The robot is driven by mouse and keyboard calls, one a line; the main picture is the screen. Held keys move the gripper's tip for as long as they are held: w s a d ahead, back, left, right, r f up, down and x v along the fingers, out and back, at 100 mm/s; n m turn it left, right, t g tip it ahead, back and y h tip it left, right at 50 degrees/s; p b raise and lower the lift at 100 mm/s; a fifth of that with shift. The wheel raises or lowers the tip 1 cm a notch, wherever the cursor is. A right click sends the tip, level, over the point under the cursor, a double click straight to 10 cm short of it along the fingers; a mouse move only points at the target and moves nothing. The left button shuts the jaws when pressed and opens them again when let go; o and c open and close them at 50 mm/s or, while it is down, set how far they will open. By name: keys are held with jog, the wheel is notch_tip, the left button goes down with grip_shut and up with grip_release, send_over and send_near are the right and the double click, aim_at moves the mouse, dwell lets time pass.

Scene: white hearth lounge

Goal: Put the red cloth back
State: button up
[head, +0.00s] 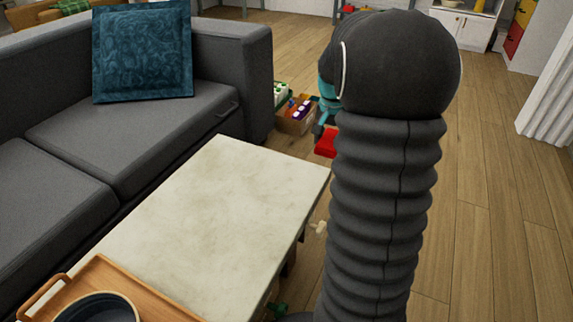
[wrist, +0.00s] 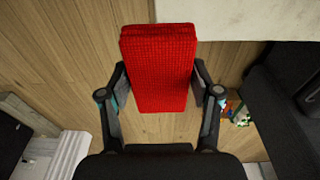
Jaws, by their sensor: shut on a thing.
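The red cloth (wrist: 158,68) is a folded, textured block held between the two fingers of my gripper (wrist: 161,92) in the wrist view. The gripper is shut on its sides, and the wooden floor shows below it. In the head view a small part of the red cloth (head: 326,143) shows just past the far right corner of the marble-topped table. My dark arm hides most of the gripper (head: 322,122) and part of the cloth there.
The pale marble table (head: 215,215) bears a wooden tray (head: 85,283) with a dark bowl at its near end. A grey sofa (head: 120,130) with a blue cushion (head: 143,50) stands left. A box of colourful items (head: 297,115) sits beyond the table. Open floor (head: 485,215) lies right.

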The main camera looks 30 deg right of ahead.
jog(key=b, duration=0.1)
send_over(290, 173)
notch_tip(290, 173, down, 6)
jog(key=shift+s+f, duration=0.15)
jog(key=shift+f, duration=0.1)
jog(key=shift+a+f+b, duration=0.1)
jog(key=shift+f+b, duration=0.25)
jog(key=shift+f, duration=1.65)
jog(key=shift+f, duration=0.15)
jog(key=o, duration=1.3)
